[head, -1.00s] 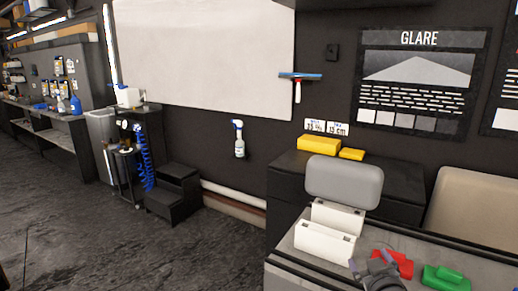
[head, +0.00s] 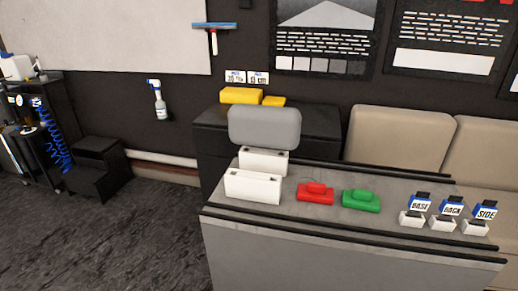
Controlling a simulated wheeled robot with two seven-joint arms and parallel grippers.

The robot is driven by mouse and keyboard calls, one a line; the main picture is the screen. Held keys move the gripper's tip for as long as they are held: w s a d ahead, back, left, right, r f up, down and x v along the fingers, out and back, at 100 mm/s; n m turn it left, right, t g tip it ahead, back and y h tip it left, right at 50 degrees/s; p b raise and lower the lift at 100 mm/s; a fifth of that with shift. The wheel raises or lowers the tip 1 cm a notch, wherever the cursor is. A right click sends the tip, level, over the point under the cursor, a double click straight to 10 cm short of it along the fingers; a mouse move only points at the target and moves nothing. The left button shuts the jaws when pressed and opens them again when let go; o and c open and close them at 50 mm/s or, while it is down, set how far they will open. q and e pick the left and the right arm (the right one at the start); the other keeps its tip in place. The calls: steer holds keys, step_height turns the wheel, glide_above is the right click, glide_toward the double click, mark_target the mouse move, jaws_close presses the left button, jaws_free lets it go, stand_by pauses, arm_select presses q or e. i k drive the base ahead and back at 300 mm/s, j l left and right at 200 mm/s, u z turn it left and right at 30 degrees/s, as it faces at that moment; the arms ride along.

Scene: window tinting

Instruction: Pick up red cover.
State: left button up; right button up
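The red cover (head: 315,193) lies on the grey top of the counter (head: 240,222), a little left of its middle. It is a flat red piece with a raised block on top. A similar green piece (head: 361,200) lies just to its right, apart from it. White holders (head: 253,187) stand to its left, with a grey rounded panel (head: 265,127) above them. Neither of my grippers shows in the head view.
Several small white stands (head: 412,219) with blue-and-white labelled items sit at the counter's right end. Dark rails run along its front and back edges. Beige seats (head: 400,137) stand behind. Floor is open at front left.

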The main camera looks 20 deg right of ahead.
mark_target(314, 193)
steer(key=i+l+z, duration=0.1)
steer(key=z, duration=0.3)
steer(key=i+l+z, duration=0.1)
steer(key=z, duration=0.3)
steer(key=i+z, duration=0.25)
steer(key=z, duration=0.15)
